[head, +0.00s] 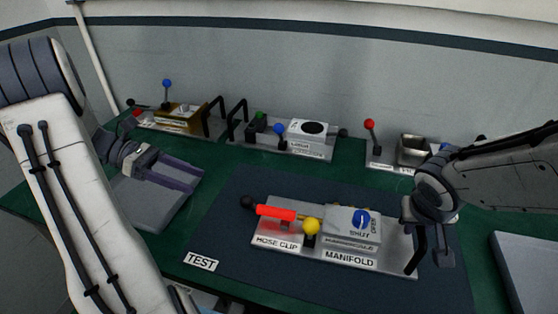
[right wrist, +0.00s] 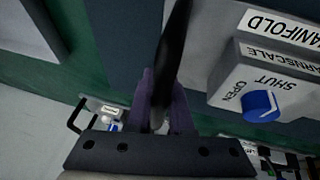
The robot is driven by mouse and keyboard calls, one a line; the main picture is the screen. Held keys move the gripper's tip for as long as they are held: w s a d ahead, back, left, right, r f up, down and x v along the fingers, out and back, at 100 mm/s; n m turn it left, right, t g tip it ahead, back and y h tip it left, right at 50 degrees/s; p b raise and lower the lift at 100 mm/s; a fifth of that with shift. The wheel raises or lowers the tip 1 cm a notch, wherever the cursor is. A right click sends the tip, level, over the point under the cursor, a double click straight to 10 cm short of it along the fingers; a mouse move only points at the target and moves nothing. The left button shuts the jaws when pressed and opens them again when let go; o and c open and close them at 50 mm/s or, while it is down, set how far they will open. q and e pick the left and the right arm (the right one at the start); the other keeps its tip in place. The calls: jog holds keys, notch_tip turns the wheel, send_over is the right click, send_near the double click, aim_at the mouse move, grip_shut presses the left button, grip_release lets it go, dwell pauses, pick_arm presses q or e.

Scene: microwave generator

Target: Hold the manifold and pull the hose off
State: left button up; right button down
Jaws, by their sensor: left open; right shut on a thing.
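The manifold (head: 340,243) is a grey box on a light plate on the dark mat, with a blue SHUT/OPEN knob (head: 361,222). A red hose (head: 275,212) with a black end runs left from it above the HOSE CLIP label. A yellow ball knob (head: 311,226) stands between hose and box. My right gripper (right wrist: 163,90) is shut on the black handle (right wrist: 174,40) at the plate's right end; in the head view this handle (head: 416,252) is partly hidden by the gripper. My left gripper (head: 197,181) is open and empty, left of the hose and apart from it.
A grey tray (head: 150,205) lies under my left gripper and another tray (head: 525,265) at the right edge. Fixtures with a blue lever (head: 167,92), black hoops and a red lever (head: 369,135) stand along the back. The TEST label (head: 201,261) lies at the front left; the mat around it is clear.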

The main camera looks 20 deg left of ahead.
jog(key=shift+s+f, duration=0.1)
jog(key=c, duration=0.7)
grip_release()
jog(key=shift+c, duration=0.2)
jog(key=shift+a+r, duration=0.1)
jog(key=shift+r, duration=0.25)
jog(key=v, duration=0.7)
jog(key=shift+s, duration=0.1)
